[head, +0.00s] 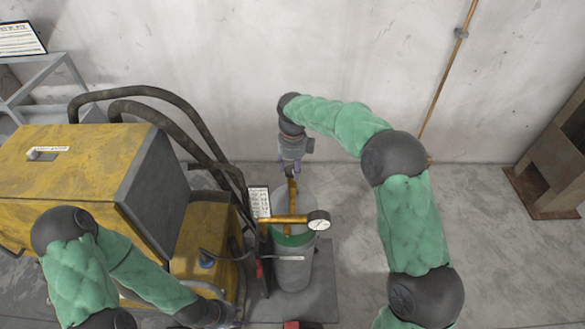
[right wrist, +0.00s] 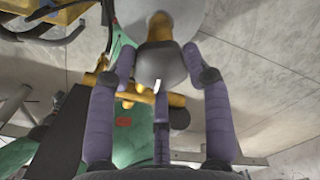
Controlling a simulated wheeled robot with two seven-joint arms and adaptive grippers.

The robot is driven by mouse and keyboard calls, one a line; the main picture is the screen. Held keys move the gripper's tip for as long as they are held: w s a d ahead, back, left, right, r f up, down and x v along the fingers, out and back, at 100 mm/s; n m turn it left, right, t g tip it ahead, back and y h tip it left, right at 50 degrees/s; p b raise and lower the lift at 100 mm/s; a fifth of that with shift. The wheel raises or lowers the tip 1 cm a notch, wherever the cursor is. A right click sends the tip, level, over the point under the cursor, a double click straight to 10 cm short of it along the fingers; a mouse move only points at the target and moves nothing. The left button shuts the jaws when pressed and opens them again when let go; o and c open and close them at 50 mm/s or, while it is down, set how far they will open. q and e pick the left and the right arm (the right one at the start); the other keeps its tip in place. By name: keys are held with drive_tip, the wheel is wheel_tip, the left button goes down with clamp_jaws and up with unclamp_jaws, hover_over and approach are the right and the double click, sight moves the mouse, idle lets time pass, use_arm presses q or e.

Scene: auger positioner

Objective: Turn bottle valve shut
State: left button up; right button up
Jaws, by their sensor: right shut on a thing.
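A grey gas bottle with a green shoulder (head: 292,275) stands upright beside the yellow machine. Brass fittings (head: 285,218) with a round white gauge (head: 319,220) sit at its top. My right gripper (head: 290,168) is at the wall-side end of the brass fitting, by a dark valve knob. In the right wrist view, my right gripper's purple fingers (right wrist: 160,80) are closed around the dark knob (right wrist: 158,66), which has a small white mark. The knob's contact faces are partly hidden by the fingers. My left gripper (head: 228,316) is low near the bottom edge, left of the bottle; its fingers are unclear.
The yellow machine (head: 75,165) and its thick black hoses (head: 165,112) stand left of the bottle. A rusty metal stand (head: 550,165) is at the far right. The concrete wall is behind the bottle.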

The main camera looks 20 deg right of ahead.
sight(293, 169)
drive_tip(key=shift+f+m, duration=0.15)
drive_tip(key=shift+m, duration=0.35)
drive_tip(key=o, duration=1.1)
drive_tip(key=shift+o, duration=0.2)
wheel_tip(293, 169, up, 12)
idle(0.4)
